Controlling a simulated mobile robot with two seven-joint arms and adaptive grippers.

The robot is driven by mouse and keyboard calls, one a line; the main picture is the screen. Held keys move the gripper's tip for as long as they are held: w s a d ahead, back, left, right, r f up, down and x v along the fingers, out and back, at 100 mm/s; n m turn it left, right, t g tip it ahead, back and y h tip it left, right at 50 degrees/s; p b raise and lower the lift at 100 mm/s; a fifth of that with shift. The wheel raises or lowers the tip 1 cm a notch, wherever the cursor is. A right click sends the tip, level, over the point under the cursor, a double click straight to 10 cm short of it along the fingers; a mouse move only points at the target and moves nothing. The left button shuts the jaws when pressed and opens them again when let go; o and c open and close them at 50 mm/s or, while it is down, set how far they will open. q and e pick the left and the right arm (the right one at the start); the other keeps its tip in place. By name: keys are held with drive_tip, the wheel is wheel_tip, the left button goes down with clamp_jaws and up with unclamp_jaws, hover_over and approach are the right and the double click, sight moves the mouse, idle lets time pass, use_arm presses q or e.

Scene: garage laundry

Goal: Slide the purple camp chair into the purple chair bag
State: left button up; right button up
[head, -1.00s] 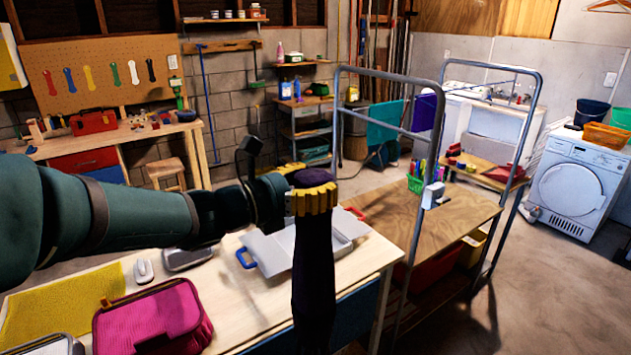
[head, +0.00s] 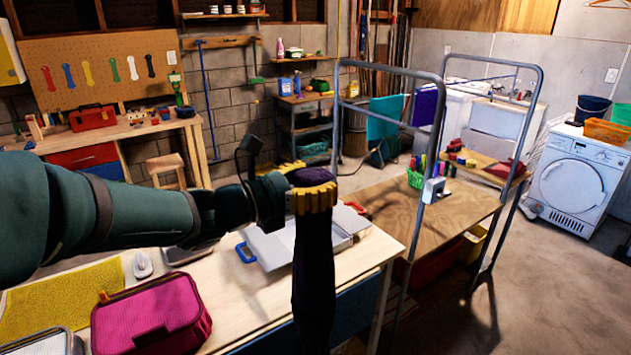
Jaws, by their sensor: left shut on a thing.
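My left gripper (head: 313,198), with yellow fingers, is shut around the upper end of a long, narrow, dark purple bundle (head: 313,265). The bundle looks like the folded purple camp chair. It hangs upright in front of the workbench, with its rounded top showing just above the fingers and its lower end near the bottom edge of the picture. Its lower part is very dark, and I cannot tell whether any of the purple chair bag is around it. I cannot make out the bag separately. My right gripper is not in view.
The near workbench (head: 235,300) holds a pink case (head: 150,315), a yellow mat (head: 65,298) and a grey open box with a blue handle (head: 275,248). A metal-framed wooden cart (head: 455,210) stands to the right. Open floor (head: 560,290) lies beyond it, before a white washer (head: 578,180).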

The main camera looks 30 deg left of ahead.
use_arm(q)
drive_tip(key=shift+w+d+f+b, duration=0.1)
drive_tip(key=shift+b, duration=0.2)
drive_tip(key=shift+w+f, duration=0.1)
drive_tip(key=shift+f, duration=0.1)
drive_tip(key=shift+f+b, duration=0.2)
drive_tip(key=shift+b, duration=0.15)
idle(0.5)
drive_tip(key=shift+f+b, duration=0.7)
drive_tip(key=shift+f, duration=0.15)
idle(0.4)
drive_tip(key=shift+f+b, duration=1.2)
drive_tip(key=shift+f, duration=0.2)
drive_tip(key=shift+f+b, duration=1.5)
drive_tip(key=shift+b, duration=0.05)
